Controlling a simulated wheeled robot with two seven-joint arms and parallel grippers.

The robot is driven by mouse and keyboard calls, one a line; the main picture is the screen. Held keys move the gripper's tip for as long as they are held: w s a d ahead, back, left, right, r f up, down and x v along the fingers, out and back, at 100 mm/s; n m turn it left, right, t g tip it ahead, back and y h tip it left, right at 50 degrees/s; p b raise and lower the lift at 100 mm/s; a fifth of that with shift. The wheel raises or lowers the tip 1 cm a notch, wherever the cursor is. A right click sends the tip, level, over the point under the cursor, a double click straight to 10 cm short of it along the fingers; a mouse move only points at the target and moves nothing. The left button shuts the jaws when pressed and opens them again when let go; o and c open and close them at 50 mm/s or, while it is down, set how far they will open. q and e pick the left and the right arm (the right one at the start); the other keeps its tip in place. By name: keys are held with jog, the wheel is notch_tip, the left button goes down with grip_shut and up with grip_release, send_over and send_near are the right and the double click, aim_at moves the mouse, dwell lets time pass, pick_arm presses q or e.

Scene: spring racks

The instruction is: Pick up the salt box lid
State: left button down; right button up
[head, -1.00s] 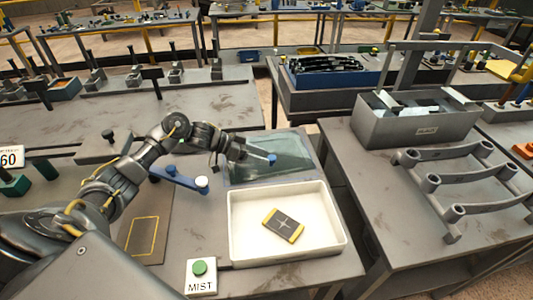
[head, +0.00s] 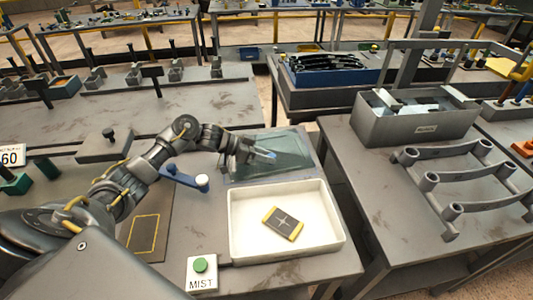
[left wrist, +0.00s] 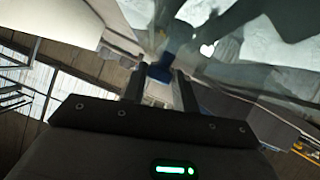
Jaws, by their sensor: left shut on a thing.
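The salt box lid (head: 290,150) is a greenish see-through panel just behind the white open box (head: 234,222). A blue knob (head: 269,156) sits on the lid. My left gripper (head: 258,155) reaches over the lid from the left and is shut on this knob. In the left wrist view the blue knob (left wrist: 159,72) shows between the two fingertips (left wrist: 160,84), with the clear panel (left wrist: 225,50) beyond it. A dark plate with yellow ends (head: 283,223) lies in the white box. I cannot tell whether the lid is clear of its support. My right gripper is not in view.
A blue lever with a white knob (head: 185,178) stands left of the box. A green button marked MIST (head: 200,266) is at the front. To the right, across a gap, a table holds a grey bin (head: 415,125) and a rack of curved bars (head: 450,170).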

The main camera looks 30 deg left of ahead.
pick_arm(q)
jog(key=shift+r, duration=0.2)
jog(key=shift+r, duration=0.2)
notch_tip(320, 180, up, 2)
jog(key=shift+w+r+b, duration=0.1)
jog(key=shift+r+b, duration=0.15)
jog(key=shift+b, duration=0.35)
jog(key=s+a+r+b, duration=0.1)
jog(key=s+r, duration=0.9)
jog(key=s, duration=0.4)
jog(key=shift+a+b, duration=0.15)
jog(key=shift+b, duration=0.15)
